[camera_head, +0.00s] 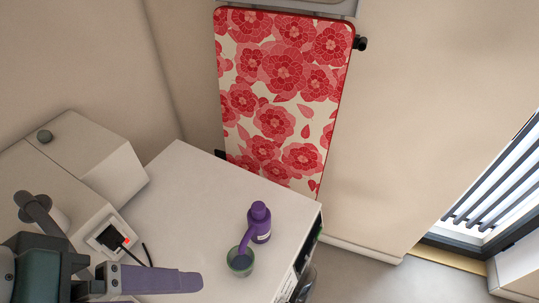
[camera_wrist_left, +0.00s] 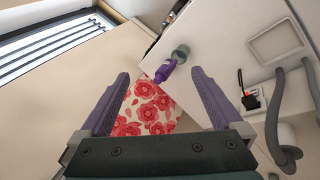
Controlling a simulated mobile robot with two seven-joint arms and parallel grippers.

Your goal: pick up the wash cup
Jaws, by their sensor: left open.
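A small green cup (camera_head: 239,262), which I take to be the wash cup, stands on the white counter (camera_head: 178,190) near its front edge. A purple pump bottle (camera_head: 260,223) stands just behind it, its purple spout reaching over the cup's rim. In the left wrist view the cup (camera_wrist_left: 181,53) and bottle (camera_wrist_left: 164,71) appear beyond the fingertips. My left gripper (camera_wrist_left: 160,73) is open, with nothing between its purple fingers. In the head view a purple finger (camera_head: 160,280) points right toward the cup, apart from it. My right gripper is not in view.
A wall socket box (camera_head: 110,238) with a black plug and cord sits at the left of the counter. A beige box (camera_head: 95,160) stands behind it. A red flowered panel (camera_head: 280,90) hangs beyond the counter. The counter's middle is clear.

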